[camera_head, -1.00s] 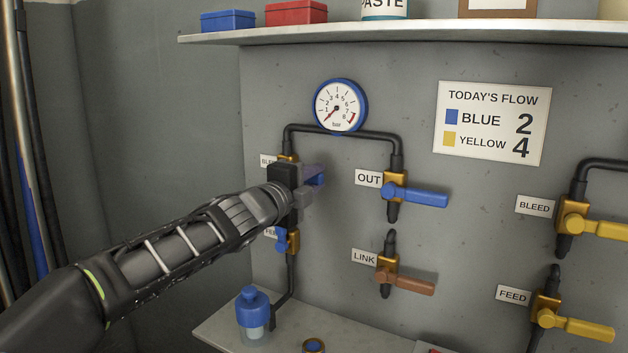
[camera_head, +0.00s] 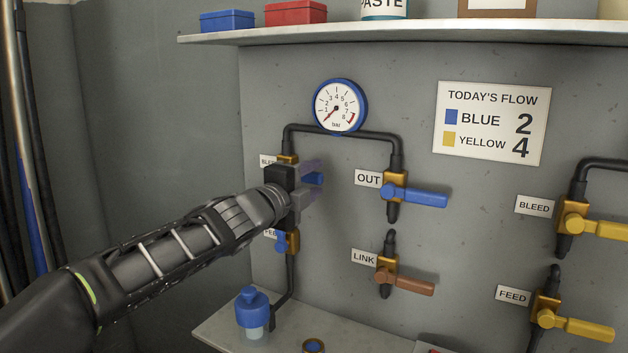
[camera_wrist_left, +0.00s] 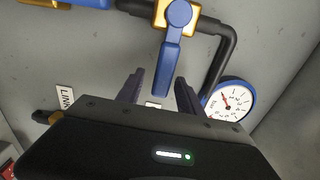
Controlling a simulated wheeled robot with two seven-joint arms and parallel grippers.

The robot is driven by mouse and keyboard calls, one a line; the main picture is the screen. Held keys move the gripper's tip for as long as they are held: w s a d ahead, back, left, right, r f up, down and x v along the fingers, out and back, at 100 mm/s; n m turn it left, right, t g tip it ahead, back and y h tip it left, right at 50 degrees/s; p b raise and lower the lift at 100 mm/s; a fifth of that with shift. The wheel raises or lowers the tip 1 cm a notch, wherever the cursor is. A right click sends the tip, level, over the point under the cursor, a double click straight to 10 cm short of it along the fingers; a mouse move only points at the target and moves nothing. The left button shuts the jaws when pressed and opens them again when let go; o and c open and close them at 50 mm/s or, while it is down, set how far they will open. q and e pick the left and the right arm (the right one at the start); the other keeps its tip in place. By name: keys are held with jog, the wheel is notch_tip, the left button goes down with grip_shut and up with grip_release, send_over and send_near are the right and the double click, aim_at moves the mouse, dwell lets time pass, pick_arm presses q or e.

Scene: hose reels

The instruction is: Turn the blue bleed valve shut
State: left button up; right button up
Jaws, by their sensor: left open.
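The blue bleed valve has a brass body (camera_head: 287,159) on the black pipe at the left of the panel, partly hidden behind my gripper. Its blue handle (camera_head: 313,179) points right, out from the pipe. My left gripper (camera_head: 309,187) is open at this handle. In the left wrist view the blue handle (camera_wrist_left: 170,68) hangs from its brass body, its free end between the two spread fingers (camera_wrist_left: 158,90). Gaps show on both sides, so contact is not visible. The BLEED label is partly covered. My right gripper is not in view.
The blue feed valve (camera_head: 281,241) sits just below my gripper. The OUT valve (camera_head: 425,197) and LINK valve (camera_head: 408,283) are to the right. A pressure gauge (camera_head: 340,106) is above. A blue-capped bottle (camera_head: 252,312) stands on the lower shelf.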

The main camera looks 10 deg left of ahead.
pick_arm(q)
jog(key=v, duration=0.7)
